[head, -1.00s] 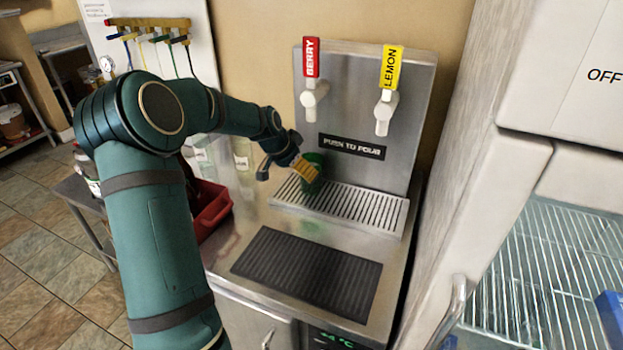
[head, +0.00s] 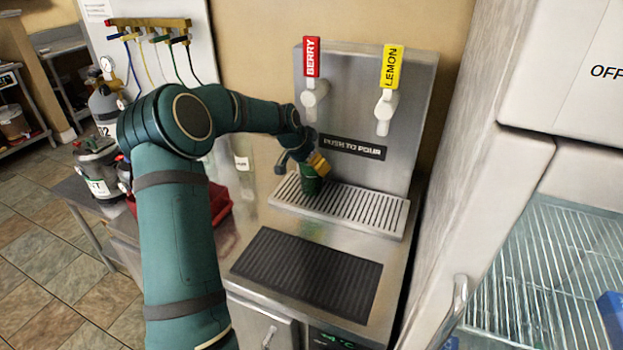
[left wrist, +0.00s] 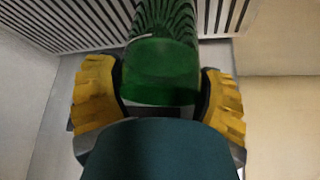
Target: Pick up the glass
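A green glass (head: 311,182) stands upright at the left end of the drip tray (head: 392,213), below the berry tap. My left gripper (head: 318,163) is at the glass and covers part of its upper side. In the left wrist view the green glass (left wrist: 162,72) lies between the two yellow-backed fingers of my left gripper (left wrist: 162,95). The fingers look spread, one on each side, very close to the glass. Whether the pads touch it is hard to tell. My right gripper is not in view.
The dispenser has a red berry tap (head: 312,80) and a yellow lemon tap (head: 387,90). A dark ribbed mat (head: 305,275) lies empty in front. A red bin (head: 219,204) is partly behind my arm. An open fridge (head: 560,250) is at the right.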

